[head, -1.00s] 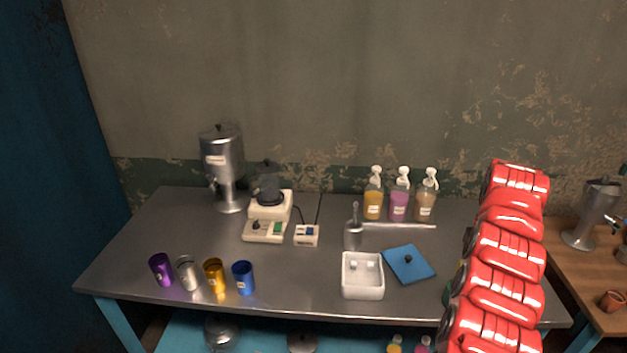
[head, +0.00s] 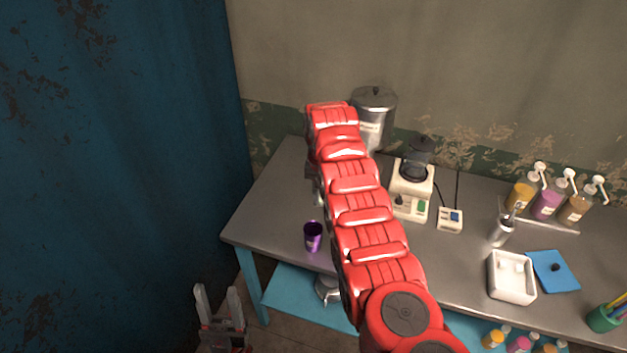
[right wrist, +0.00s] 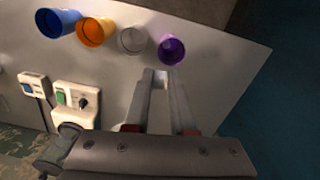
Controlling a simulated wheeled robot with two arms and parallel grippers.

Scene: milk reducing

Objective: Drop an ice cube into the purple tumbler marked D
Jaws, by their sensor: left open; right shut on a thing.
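The purple tumbler (head: 313,237) stands upright near the table's left front corner; it also shows in the right wrist view (right wrist: 171,50). I cannot read its mark. My right gripper (right wrist: 161,79) is shut on a small pale thing, seemingly an ice cube (right wrist: 160,77), just beside the purple tumbler in the right wrist picture. My right arm hides most of this gripper in the head view. My left gripper (head: 218,291) is open and empty, low at the left, in front of the table. The white ice box (head: 511,292) stands open with pale cubes inside.
Behind are a steel dispenser (head: 374,110), a blender (head: 413,180) and a switch box (head: 450,220). A blue lid (head: 556,273) lies by the ice box.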

